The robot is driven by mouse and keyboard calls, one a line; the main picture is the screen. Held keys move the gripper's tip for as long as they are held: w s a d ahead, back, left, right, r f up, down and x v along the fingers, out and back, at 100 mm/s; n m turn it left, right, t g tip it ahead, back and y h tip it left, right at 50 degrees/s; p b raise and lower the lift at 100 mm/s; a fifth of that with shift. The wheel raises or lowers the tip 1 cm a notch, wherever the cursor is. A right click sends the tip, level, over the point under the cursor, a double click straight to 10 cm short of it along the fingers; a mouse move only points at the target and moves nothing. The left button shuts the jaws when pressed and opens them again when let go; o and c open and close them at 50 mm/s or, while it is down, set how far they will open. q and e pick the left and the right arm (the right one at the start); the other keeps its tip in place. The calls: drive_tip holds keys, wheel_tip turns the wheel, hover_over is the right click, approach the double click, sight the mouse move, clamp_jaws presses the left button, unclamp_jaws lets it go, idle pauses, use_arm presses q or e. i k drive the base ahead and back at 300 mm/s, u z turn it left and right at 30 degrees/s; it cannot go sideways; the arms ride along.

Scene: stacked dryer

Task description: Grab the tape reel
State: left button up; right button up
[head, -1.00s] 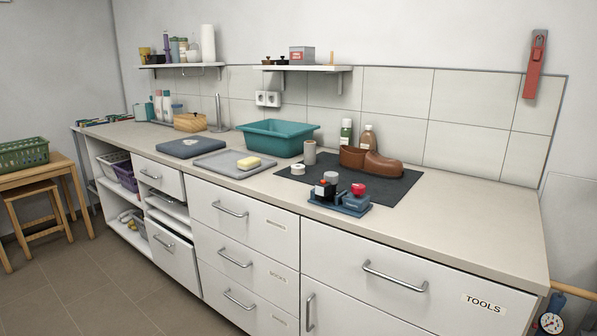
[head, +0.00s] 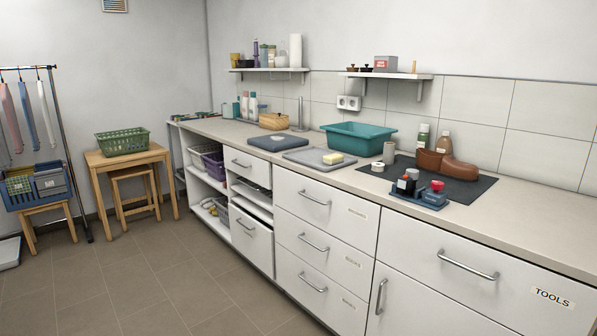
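A small white roll that looks like the tape reel (head: 377,168) lies on the left part of the dark mat (head: 470,188) on the counter. It sits just behind the blue stamp holder and in front of a grey cylinder (head: 389,152). Nothing covers it. Neither of my grippers shows in the head view.
The blue holder (head: 430,200) with stamps, a brown shoe (head: 460,170), bottles (head: 422,137), a teal basin (head: 358,137) and a grey tray (head: 300,157) with a yellow sponge (head: 333,158) share the counter (head: 540,230). Drawers are below. The floor (head: 150,285) in front is clear.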

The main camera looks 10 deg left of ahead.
sight(376, 167)
drive_tip(key=u, duration=0.75)
drive_tip(key=i, duration=2.05)
drive_tip(key=z, duration=0.9)
